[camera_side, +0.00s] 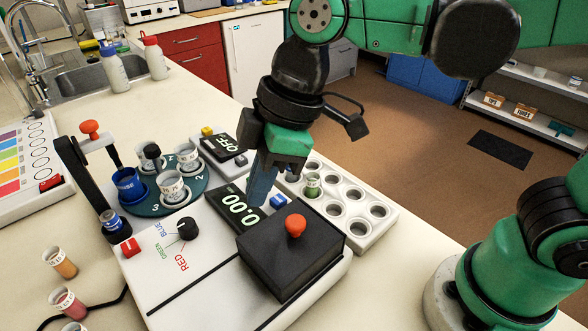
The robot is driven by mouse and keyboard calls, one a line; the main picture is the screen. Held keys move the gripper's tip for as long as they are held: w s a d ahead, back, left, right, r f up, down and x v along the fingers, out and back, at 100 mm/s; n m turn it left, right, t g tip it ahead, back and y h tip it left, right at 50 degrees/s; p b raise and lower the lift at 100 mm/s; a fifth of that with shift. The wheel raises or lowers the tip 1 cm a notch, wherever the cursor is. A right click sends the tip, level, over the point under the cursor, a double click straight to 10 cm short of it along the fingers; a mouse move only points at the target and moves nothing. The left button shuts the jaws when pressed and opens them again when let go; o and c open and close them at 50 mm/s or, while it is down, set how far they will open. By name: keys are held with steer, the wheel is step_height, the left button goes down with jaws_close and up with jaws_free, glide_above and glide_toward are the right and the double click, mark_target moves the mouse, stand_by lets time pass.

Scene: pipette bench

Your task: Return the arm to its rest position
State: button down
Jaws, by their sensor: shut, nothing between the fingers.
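My gripper (262,186) is shut and empty. It points down over the white bench instrument (190,280), close to the display that reads 0.00 (238,210). Its fingertips look near the display's upper right edge and the blue button (279,202); whether they touch anything, I cannot tell. The green and black arm comes in from the top right, with its base at the lower right.
A white rack (385,232) with round wells, one holding a green-filled cup (312,186), is right of my gripper. A black box with an orange knob (295,225) is in front. A turntable (200,172) with cups stands left. Small coloured vials (66,302) are at lower left.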

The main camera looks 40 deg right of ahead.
steer(key=w+v, duration=0.1)
steer(key=v, duration=0.4)
steer(key=d+f+m+t+h, duration=0.1)
steer(key=d+f+m+t, duration=0.1)
steer(key=d+f+m, duration=0.2)
steer(key=w+d+f+m+t+h, duration=0.1)
steer(key=d+f+m+t+h, duration=0.1)
steer(key=d+m, duration=0.6)
steer(key=d+f+t, duration=0.1)
steer(key=d+f, duration=0.1)
steer(key=d, duration=0.1)
steer(key=shift+w+d+m+h, duration=0.2)
steer(key=shift+d+m+h, duration=0.1)
steer(key=shift+d, duration=0.1)
